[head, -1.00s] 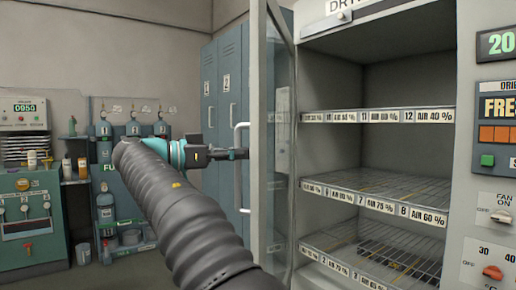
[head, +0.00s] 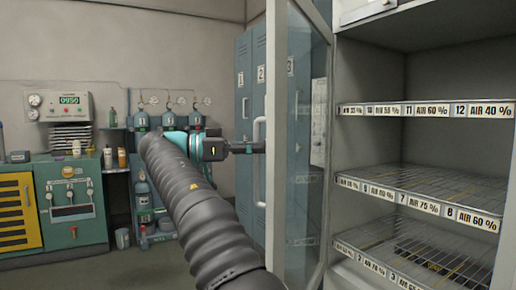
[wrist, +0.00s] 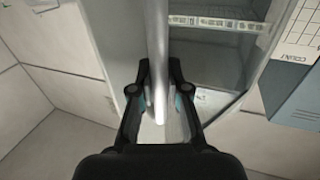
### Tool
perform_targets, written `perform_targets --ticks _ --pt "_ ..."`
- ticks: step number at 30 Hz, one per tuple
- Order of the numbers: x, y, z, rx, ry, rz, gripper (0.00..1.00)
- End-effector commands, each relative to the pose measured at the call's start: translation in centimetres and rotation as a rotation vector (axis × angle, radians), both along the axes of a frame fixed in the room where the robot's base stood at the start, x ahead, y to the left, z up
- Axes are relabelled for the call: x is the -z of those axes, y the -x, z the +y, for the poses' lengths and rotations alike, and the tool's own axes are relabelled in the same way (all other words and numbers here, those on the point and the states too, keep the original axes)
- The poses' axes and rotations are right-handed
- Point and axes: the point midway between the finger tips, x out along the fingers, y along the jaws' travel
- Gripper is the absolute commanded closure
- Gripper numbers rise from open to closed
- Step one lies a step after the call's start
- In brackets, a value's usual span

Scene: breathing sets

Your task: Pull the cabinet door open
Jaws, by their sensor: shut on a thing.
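The cabinet door (head: 305,140), a glass panel in a grey frame, stands swung open on the left of the cabinet in the head view. Its white vertical bar handle (head: 257,185) is on the door's outer face. My gripper (head: 258,147) reaches the handle from the left, and the fingertips are small there. In the wrist view my gripper (wrist: 160,95) has a finger on each side of the pale handle bar (wrist: 157,60) and is shut on it. The cabinet (head: 420,140) shows its open interior with labelled wire shelves.
Blue-grey lockers (head: 245,100) stand behind the door. A green cart (head: 70,210) with a gauge unit and a rack of bottles (head: 150,180) stand by the left wall. The floor (head: 190,260) left of the door looks clear.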

Motion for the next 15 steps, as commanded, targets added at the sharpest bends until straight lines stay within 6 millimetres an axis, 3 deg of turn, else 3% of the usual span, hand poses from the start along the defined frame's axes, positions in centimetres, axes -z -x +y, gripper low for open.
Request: perform_targets --ticks 1,3,4,15 --pt "-0.26 0.07 -0.04 -0.001 0.003 -0.004 0.8" --pt "-0.24 0.06 -0.03 -0.002 0.003 -0.004 0.63" --pt "-0.23 0.06 -0.03 -0.002 0.002 -0.003 0.59" --pt "-0.1 0.01 0.04 -0.002 0.001 -0.001 0.59"
